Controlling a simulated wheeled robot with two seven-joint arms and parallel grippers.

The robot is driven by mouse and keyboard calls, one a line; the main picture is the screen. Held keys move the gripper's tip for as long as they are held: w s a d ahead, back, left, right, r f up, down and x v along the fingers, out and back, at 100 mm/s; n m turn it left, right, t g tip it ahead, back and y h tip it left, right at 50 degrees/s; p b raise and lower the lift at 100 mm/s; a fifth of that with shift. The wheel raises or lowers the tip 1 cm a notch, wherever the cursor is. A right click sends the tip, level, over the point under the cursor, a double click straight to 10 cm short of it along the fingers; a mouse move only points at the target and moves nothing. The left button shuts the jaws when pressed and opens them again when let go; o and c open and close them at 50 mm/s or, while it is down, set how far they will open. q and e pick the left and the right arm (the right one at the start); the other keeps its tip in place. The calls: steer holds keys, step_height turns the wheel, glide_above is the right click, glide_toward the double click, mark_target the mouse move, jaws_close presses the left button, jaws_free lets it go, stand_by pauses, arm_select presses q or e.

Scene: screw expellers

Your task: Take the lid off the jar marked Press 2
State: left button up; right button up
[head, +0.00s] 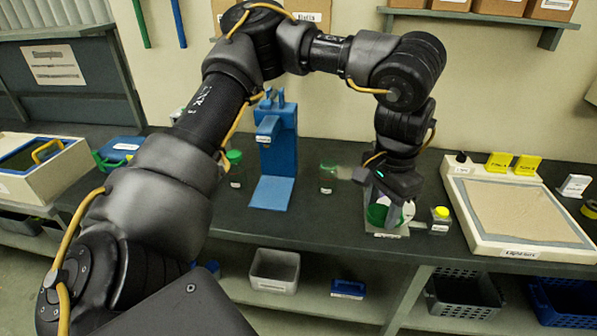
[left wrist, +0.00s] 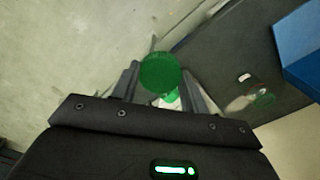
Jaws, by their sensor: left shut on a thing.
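My left gripper (head: 388,206) is low over the bench, right of the blue press stand. It is shut on a green lid (head: 377,214), which also shows as a round green disc (left wrist: 160,72) between the fingers in the left wrist view. A smaller green patch shows just beneath the disc. The gripper hides most of what is under the lid, so I cannot tell whether the lid is apart from its jar. A clear jar with a green top (head: 328,172) stands to the left, another (head: 235,168) further left. Their labels are too small to read. My right gripper is out of view.
A blue press stand (head: 277,150) rises between the two clear jars. A small yellow-capped jar (head: 440,217) stands just right of my gripper. A wide framed tray (head: 454,190) fills the bench's right side. The bench's front edge is close to my gripper.

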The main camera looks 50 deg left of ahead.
arm_select(q)
steer(key=shift+a, duration=0.25)
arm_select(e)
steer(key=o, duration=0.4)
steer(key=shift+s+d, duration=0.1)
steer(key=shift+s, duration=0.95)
arm_select(q)
steer(key=shift+s+a+m, duration=0.1)
steer(key=shift+a+m, duration=0.25)
steer(key=shift+m, duration=0.35)
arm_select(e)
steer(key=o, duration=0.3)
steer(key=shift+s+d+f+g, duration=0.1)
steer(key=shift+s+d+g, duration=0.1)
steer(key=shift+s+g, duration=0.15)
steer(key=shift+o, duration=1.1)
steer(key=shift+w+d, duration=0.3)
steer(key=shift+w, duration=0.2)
arm_select(q)
steer(key=s+a+f+n, duration=0.2)
steer(key=s+a+n, duration=0.3)
steer(key=a+n, duration=0.4)
steer(key=s+a+f+n, duration=0.3)
steer(key=a+n, duration=0.6)
steer(key=n, duration=0.7)
steer(key=shift+s, duration=0.9)
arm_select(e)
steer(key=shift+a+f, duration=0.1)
